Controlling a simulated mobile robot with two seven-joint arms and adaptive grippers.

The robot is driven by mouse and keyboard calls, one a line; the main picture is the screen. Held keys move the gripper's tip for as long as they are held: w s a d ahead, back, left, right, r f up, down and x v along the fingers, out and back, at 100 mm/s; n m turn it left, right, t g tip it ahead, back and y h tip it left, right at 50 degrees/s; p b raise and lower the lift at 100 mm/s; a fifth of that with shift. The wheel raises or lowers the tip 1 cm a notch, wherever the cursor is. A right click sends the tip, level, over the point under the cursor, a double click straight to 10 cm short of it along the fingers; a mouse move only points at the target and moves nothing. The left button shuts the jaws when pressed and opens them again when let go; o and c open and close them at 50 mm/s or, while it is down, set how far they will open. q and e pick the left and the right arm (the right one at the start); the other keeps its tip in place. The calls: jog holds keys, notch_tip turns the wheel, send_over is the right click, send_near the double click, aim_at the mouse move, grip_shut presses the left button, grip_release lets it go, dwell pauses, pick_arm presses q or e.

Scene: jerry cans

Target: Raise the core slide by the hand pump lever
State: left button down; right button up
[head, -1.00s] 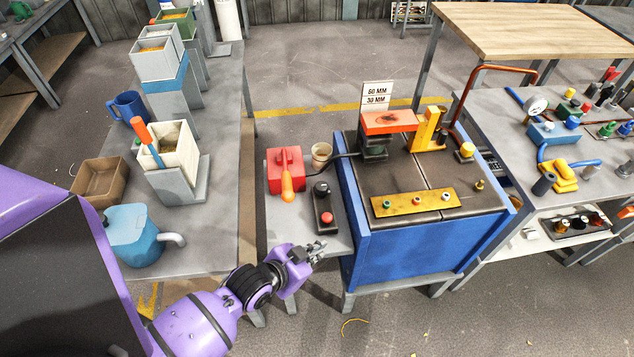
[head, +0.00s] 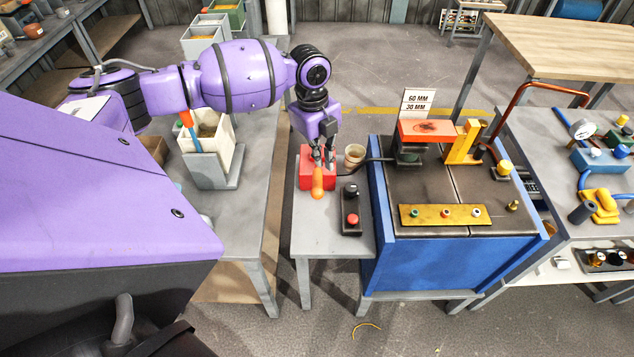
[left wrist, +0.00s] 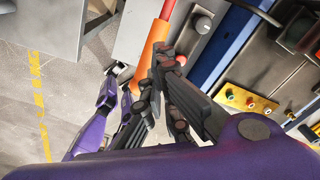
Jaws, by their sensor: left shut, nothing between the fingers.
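The red hand pump (head: 305,170) stands on the small grey table, and its lever ends in an orange handle (head: 317,186). My left gripper (head: 322,163) points down over the pump, shut and empty, its fingertips close to the lever. In the left wrist view the closed fingertips (left wrist: 163,72) are beside the end of the orange handle (left wrist: 153,42); I cannot tell whether they touch. An orange-red block (head: 425,130), perhaps the core slide, sits on a dark base beside a yellow bracket (head: 462,143). Behind it is a 60 MM / 30 MM sign (head: 417,102). My right gripper is out of view.
A black control box (head: 351,210) with a red button stands right of the lever. A brown cup (head: 354,155) and a dark hose are by the pump. The blue bench (head: 450,262) adjoins on the right. A cream bin (head: 208,133) stands on the left table.

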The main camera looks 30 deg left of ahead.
aim_at(316, 178)
pick_arm(q)
jog(key=shift+s+a+r+m+g, duration=0.25)
jog(key=shift+a+r, duration=0.1)
jog(key=shift+r, duration=0.1)
jog(key=shift+s+a+r+m+g, duration=0.2)
jog(key=shift+a+r, duration=0.1)
jog(key=shift+r, duration=0.1)
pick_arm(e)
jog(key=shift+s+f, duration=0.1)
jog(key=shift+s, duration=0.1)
pick_arm(q)
jog(key=shift+d+f, duration=0.1)
jog(key=shift+f, duration=0.5)
jog(key=f+b, duration=0.1)
jog(key=f, duration=0.1)
jog(key=f+b, duration=0.1)
jog(key=f, duration=0.2)
jog(key=shift+s+d, duration=0.2)
jog(key=shift+f+b, duration=0.3)
jog(key=shift+f, duration=0.05)
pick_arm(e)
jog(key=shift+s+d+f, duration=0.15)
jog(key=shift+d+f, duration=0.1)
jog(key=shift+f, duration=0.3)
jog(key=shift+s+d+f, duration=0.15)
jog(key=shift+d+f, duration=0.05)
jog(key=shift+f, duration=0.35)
